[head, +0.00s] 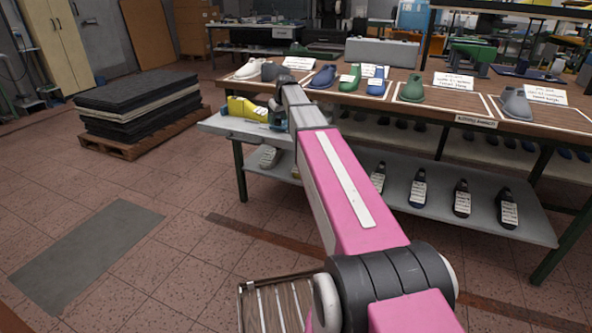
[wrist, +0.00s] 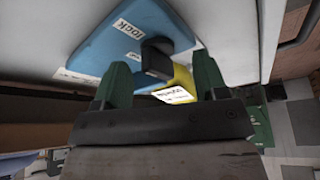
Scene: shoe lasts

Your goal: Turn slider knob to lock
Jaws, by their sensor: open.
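In the wrist view a blue body (wrist: 100,48) carries a white label reading "lock" (wrist: 127,27) near its upper part. A dark blocky knob (wrist: 158,57) sticks out from the blue body. A yellow part (wrist: 181,82) with a white label lies just behind and below the knob. My gripper (wrist: 161,76) is open, its two green fingers spread to either side of the knob in the picture. I cannot tell whether either finger touches it. In the head view the yellow part (head: 243,108) sits at the table's left end, and my arm hides most of the blue body.
A wooden-topped table (head: 420,108) holds several shoe lasts with cards. Its lower shelf (head: 400,200) holds several more. A pallet with dark stacked sheets (head: 140,105) stands at the left. The tiled floor in front is mostly clear.

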